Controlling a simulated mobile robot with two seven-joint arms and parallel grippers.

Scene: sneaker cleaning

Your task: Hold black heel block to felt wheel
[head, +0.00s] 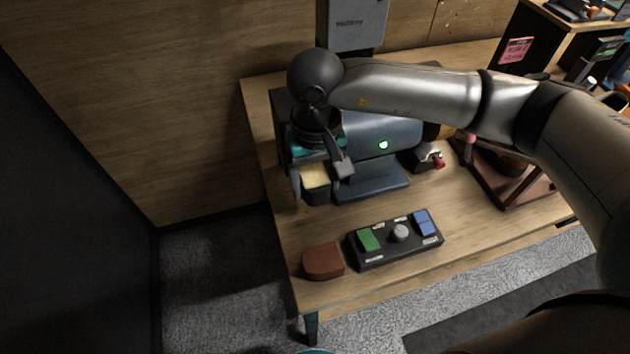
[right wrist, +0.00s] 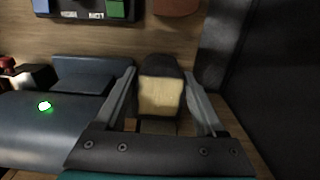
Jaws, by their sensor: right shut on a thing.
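My right gripper (head: 318,185) is at the left end of the blue-grey grinding machine (head: 370,180), pointing down. Its fingers are shut on the black heel block (head: 316,197), which shows dark and rounded between the fingertips in the right wrist view (right wrist: 161,67). A cream surface (head: 315,174), which looks like the felt wheel's rim, lies right against the block between the fingers; it also shows in the right wrist view (right wrist: 161,97). I cannot tell whether they touch. My left gripper is not in view.
A brown block (head: 322,262) lies at the table's front left. Beside it is a black control box (head: 395,240) with green and blue buttons and a grey knob. A small red-handled item (head: 437,160) and a brown wooden stand (head: 510,175) are to the right. Wooden wall behind.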

